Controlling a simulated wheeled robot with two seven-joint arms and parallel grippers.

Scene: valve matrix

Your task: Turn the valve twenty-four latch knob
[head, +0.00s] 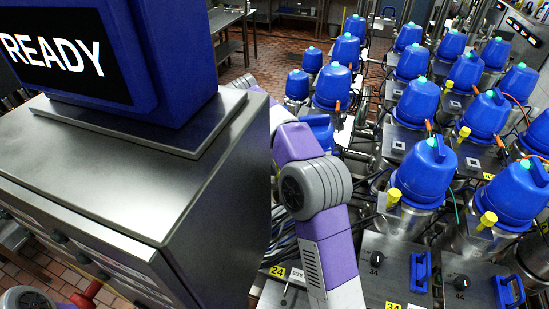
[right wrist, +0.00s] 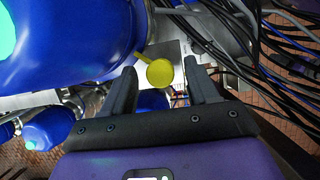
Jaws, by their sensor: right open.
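A yellow tag reading 24 (head: 277,271) shows low in the head view, left of my purple arm. My arm hides most of the valve beside it; part of a blue housing (head: 320,128) shows behind the arm. In the right wrist view, a round yellow knob (right wrist: 159,73) on a thin stem sticks out from a large blue valve head (right wrist: 75,45). My right gripper (right wrist: 160,74) is open, and the knob appears between its fingertips, with clearance on both sides. I cannot tell how far apart they are in depth. No number shows in the wrist view. My left gripper is not in view.
A steel cabinet (head: 140,170) with a blue READY display (head: 75,50) fills the left. Rows of blue-capped valves, such as one with a yellow knob (head: 425,170), crowd the right. Black cables (right wrist: 270,60) run along the right of the wrist view.

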